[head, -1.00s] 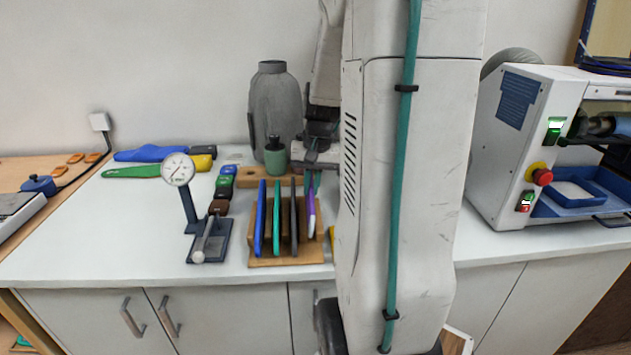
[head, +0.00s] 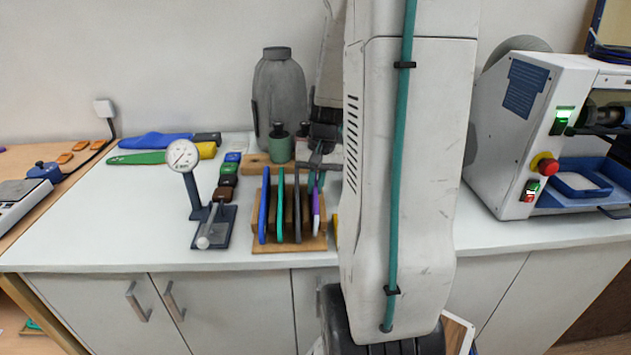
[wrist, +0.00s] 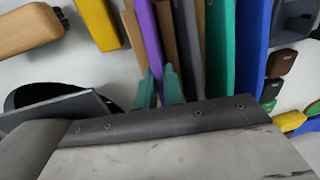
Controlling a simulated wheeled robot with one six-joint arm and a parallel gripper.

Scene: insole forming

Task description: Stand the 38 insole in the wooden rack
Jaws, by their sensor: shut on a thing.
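The wooden rack (head: 262,246) stands on the white counter. Blue (head: 264,205), teal (head: 280,205) and grey (head: 297,205) insoles stand upright in it. My gripper (head: 317,182) is at the rack's right end, shut on a purple insole (head: 316,210) with a white edge, which is upright in or just over the rightmost slot. Whether it touches the slot's bottom cannot be seen. In the wrist view, the teal fingertips (wrist: 159,88) straddle the purple insole (wrist: 147,40), beside a wooden divider (wrist: 168,45). No size number is readable.
A dial gauge (head: 184,156) stands left of the rack. Behind are a green bottle (head: 279,147) and a grey vase (head: 280,95). A yellow block (wrist: 96,22) lies close to the gripper. A white machine (head: 515,140) stands at the right.

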